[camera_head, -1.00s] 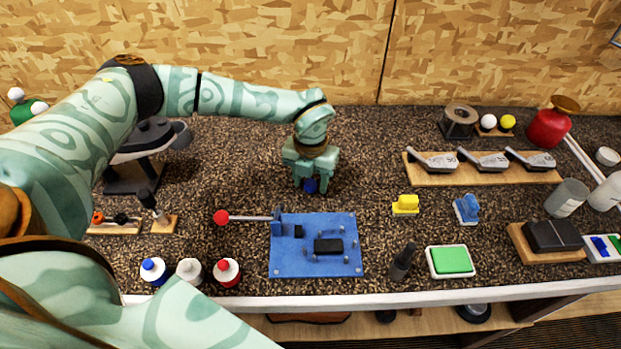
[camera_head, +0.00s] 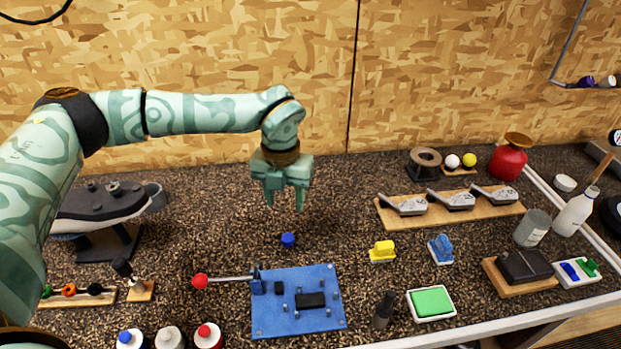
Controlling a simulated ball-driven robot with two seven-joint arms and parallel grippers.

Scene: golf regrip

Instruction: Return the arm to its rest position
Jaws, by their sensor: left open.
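My left gripper (camera_head: 285,200) hangs over the back middle of the speckled worktop, fingers pointing down. Its two fingers are apart with nothing between them. A small blue cap-like object (camera_head: 288,240) stands on the worktop below and in front of the fingers, clear of them. My left arm (camera_head: 190,113) reaches in from the left, raised in front of the wooden back wall. My right gripper is not in view.
A blue fixture plate (camera_head: 270,318) with a red-knobbed lever (camera_head: 201,281) lies at front middle. Club heads sit on a wooden rack (camera_head: 490,211) at right. Bottles (camera_head: 168,338) line the front edge. Open worktop surrounds the blue cap.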

